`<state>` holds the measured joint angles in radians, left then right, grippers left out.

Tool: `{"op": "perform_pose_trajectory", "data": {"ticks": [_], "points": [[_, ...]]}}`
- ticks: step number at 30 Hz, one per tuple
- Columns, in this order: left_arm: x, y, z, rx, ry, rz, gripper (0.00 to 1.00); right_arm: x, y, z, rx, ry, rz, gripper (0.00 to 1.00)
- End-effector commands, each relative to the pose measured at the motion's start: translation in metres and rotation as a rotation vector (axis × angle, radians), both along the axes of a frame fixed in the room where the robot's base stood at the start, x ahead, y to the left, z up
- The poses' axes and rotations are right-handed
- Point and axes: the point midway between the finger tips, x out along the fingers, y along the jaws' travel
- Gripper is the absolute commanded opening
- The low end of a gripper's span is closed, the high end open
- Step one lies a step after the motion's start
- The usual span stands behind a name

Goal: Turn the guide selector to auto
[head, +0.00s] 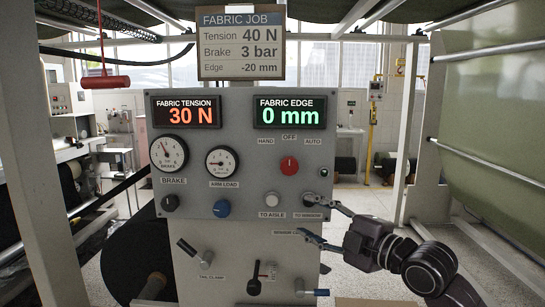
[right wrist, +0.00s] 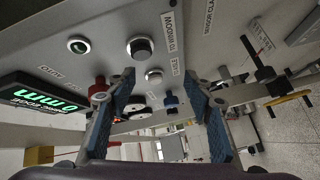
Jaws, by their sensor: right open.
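The guide selector is a red knob (head: 289,166) on the grey panel, under the labels HAND, OFF and AUTO. Its light mark appears to point up to OFF. My right gripper (head: 322,222) is open and empty, below and right of the knob, near the TO WINDOW button (head: 309,199). In the right wrist view the red knob (right wrist: 98,86) shows beside the left finger, partly hidden by it. The open fingers (right wrist: 160,100) have blue pads, with nothing held between them. My left gripper is not in view.
The panel (head: 240,190) carries displays reading 30 N and 0 mm, two gauges, a black knob (head: 170,202), a blue knob (head: 221,208) and the TO AISLE button (head: 272,199). Clamp levers (head: 255,280) stick out below. A red pendant (head: 105,81) hangs at upper left.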

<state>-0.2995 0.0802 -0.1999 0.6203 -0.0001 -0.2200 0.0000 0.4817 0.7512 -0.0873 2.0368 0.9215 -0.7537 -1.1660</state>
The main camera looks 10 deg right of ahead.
Motion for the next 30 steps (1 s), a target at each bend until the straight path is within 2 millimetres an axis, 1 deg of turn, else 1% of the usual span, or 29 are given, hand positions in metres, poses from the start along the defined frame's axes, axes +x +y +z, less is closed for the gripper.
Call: {"op": "perform_pose_trajectory", "data": {"ticks": [1, 3, 6, 7, 11, 15, 17, 21, 24, 30], "points": [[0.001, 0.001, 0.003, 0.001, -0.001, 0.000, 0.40, -0.013, 0.008, 0.034, -0.055, -0.066, 0.030, 0.47], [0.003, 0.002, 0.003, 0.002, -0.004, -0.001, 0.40, -0.022, 0.010, 0.067, -0.103, -0.145, 0.053, 0.47], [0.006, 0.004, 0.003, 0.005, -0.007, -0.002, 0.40, -0.024, 0.006, 0.093, -0.126, -0.208, 0.056, 0.47], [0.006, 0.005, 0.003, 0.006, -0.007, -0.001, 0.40, -0.024, 0.006, 0.097, -0.129, -0.218, 0.057, 0.47], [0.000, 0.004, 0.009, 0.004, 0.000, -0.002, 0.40, -0.017, 0.008, 0.105, -0.129, -0.232, 0.057, 0.47], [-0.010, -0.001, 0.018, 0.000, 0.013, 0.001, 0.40, 0.001, 0.019, 0.109, -0.126, -0.231, 0.059, 0.47], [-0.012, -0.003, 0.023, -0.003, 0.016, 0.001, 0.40, 0.010, 0.023, 0.109, -0.125, -0.229, 0.058, 0.47], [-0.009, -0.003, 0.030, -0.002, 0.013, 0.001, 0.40, 0.028, 0.033, 0.111, -0.125, -0.229, 0.058, 0.47], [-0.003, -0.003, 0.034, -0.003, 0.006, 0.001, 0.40, 0.037, 0.038, 0.110, -0.128, -0.228, 0.057, 0.47], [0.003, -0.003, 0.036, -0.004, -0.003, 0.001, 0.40, 0.044, 0.041, 0.109, -0.131, -0.229, 0.056, 0.47]]}}
